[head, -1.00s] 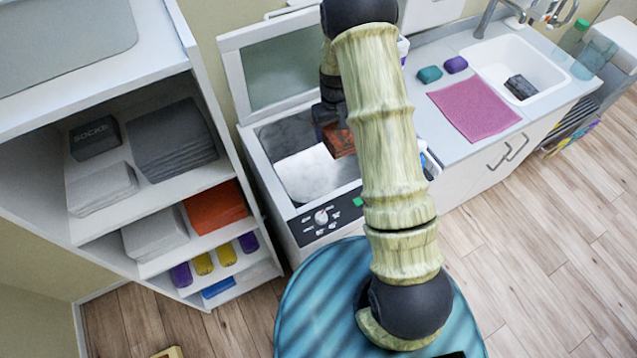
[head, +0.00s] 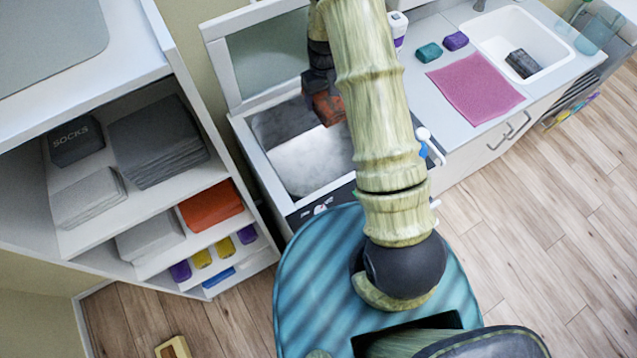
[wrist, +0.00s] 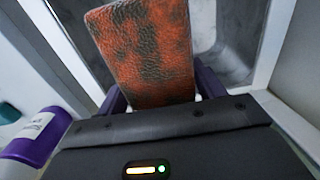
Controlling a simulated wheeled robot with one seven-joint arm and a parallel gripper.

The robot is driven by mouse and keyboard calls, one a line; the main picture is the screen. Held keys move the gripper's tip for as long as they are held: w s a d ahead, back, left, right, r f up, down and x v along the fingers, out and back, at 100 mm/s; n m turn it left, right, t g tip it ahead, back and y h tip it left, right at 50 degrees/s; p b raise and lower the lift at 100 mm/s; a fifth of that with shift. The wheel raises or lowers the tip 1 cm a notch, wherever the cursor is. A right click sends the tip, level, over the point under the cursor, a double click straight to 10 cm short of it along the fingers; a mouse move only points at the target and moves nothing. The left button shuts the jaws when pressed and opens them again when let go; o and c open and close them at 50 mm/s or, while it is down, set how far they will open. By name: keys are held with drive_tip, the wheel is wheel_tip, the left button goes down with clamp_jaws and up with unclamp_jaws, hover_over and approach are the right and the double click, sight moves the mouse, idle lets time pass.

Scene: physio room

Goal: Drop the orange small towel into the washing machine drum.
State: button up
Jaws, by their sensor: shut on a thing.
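My gripper (head: 322,90) is shut on the orange small towel (head: 328,107), a flat, rust-orange piece with dark mottling. In the wrist view, the towel (wrist: 148,52) sticks out between the purple fingers of my gripper (wrist: 162,92). The washing machine (head: 262,172) is a white top-loader with its lid (head: 275,62) raised at the back. Its grey drum (head: 305,165) is open below. The towel is held above the back right part of the opening, near its rim. My arm hides the machine's right side.
A shelf unit (head: 180,75) with folded linens, including an orange stack (head: 210,205), stands at left. To the right are a counter with a pink cloth (head: 474,88), a sink (head: 545,45) and a purple-and-white bottle (head: 397,25). Open floor lies at right.

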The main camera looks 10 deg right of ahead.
wheel_tip(320, 180, down, 6)
drive_tip(key=b, duration=0.3)
drive_tip(key=shift+r, duration=0.2)
drive_tip(key=o, duration=1.1)
drive_tip(key=shift+o, duration=0.2)
wheel_tip(320, 180, up, 18)
drive_tip(key=b, duration=0.3)
drive_tip(key=shift+f, duration=0.25)
drive_tip(key=shift+d, duration=0.1)
drive_tip(key=shift+s, duration=0.1)
